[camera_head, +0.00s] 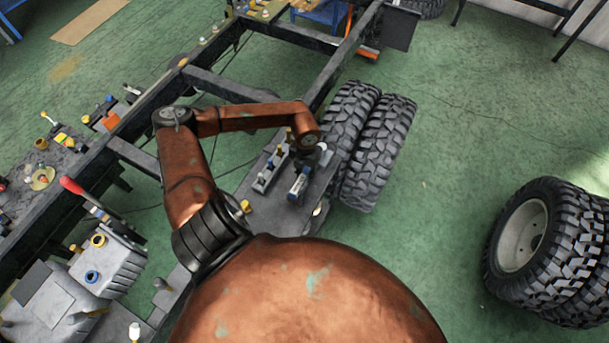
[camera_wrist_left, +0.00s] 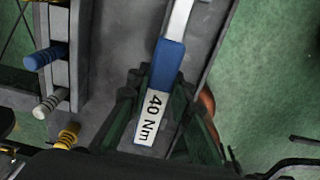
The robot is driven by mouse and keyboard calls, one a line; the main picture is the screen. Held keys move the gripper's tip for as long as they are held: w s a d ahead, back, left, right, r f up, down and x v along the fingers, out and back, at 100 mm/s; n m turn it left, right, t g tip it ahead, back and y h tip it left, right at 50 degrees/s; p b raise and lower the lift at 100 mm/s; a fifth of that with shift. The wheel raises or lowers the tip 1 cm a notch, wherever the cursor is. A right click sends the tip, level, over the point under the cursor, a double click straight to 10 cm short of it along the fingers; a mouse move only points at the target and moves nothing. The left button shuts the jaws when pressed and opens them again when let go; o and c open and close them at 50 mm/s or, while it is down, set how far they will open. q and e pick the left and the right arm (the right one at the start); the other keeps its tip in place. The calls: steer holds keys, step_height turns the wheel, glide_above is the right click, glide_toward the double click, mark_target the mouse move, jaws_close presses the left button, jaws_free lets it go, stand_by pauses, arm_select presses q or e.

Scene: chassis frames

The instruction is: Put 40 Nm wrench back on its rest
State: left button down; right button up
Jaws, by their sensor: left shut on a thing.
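The 40 Nm wrench (camera_wrist_left: 168,65) has a blue grip, a white label reading "40 Nm" and a silver shaft running up out of the left wrist view. My left gripper (camera_wrist_left: 155,122) is shut on its labelled handle end, with dark green fingers on both sides. In the head view the wrench's blue part (camera_head: 297,186) shows just below my left wrist, over a grey bench top (camera_head: 268,212). The gripper fingers are hard to make out there. I cannot tell which part is the wrench's rest, nor whether the wrench touches the surface below. My right gripper is out of view.
A narrow rack (camera_head: 266,172) with blue, white and yellow pegs stands left of the wrench; it also shows in the left wrist view (camera_wrist_left: 60,75). Tyres (camera_head: 380,140) stand just right of the bench. A dark chassis frame (camera_head: 225,86) lies beyond.

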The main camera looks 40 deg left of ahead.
arm_select(q)
steer(key=shift+f, duration=0.65)
steer(key=c, duration=1.7)
jaws_free()
steer(key=shift+c, duration=0.2)
step_height(320, 180, up, 12)
